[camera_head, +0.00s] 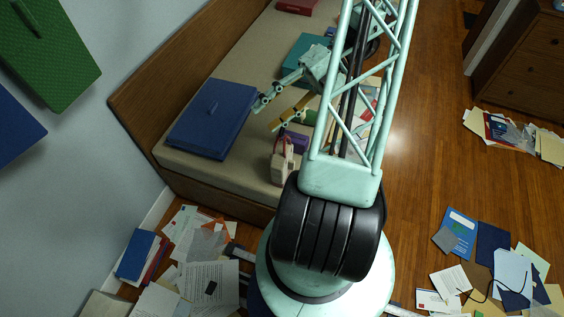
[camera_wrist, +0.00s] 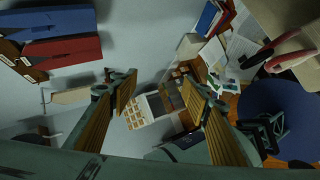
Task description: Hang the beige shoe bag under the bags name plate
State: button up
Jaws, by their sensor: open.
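A small beige bag with a red handle (camera_head: 281,168) stands near the front edge of the beige-topped bench, partly hidden by my arm's base. In the wrist view a beige surface with a red-pink handle, seemingly the same bag (camera_wrist: 305,68), shows at the upper right, outside my fingers. My gripper (camera_head: 267,113) is open above the bench, beyond the bag and apart from it. In the wrist view my gripper (camera_wrist: 160,86) has its two tan-padded fingers spread with nothing held between them. I cannot make out a bags name plate in either view.
A large blue case (camera_head: 213,119) lies on the bench (camera_head: 190,164), left of my gripper. A small purple item (camera_head: 294,140) lies just behind the bag. Green (camera_head: 45,55) and blue (camera_head: 15,130) cases are on the left wall. Papers (camera_head: 208,282) litter the floor.

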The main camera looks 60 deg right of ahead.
jog(key=s+d+f+m+t+h, duration=0.2)
jog(key=s+d+f+m+t, duration=0.45)
jog(key=f+m, duration=0.45)
jog(key=m+t+h, duration=0.5)
jog(key=m, duration=0.8)
send_near(286, 142)
jog(key=s, duration=0.1)
jog(key=shift+s+f+m+h, duration=0.15)
jog(key=shift+s+m+h, duration=0.35)
jog(key=shift+s+m, duration=0.15)
jog(key=shift+w, duration=0.1)
jog(key=shift+w+a+b, duration=0.1)
jog(key=shift+w+a, duration=0.15)
jog(key=shift+w, duration=1.15)
jog(key=shift+w+a+b, duration=0.1)
jog(key=shift+w+a, duration=0.15)
jog(key=shift+w, duration=1.15)
jog(key=shift+w+a+b, duration=0.1)
jog(key=shift+w+a, duration=0.15)
jog(key=shift+w, duration=1.1)
jog(key=shift+w, duration=0.15)
jog(key=shift+w+a+f+b, duration=0.1)
jog(key=shift+w+a+b, duration=0.1)
jog(key=shift+w, duration=1)
jog(key=shift+w+a+b, duration=0.1)
jog(key=shift+w+a, duration=0.05)
jog(key=shift+w, duration=1.05)
jog(key=shift+c, duration=0.7)
jog(key=c, duration=1.2)
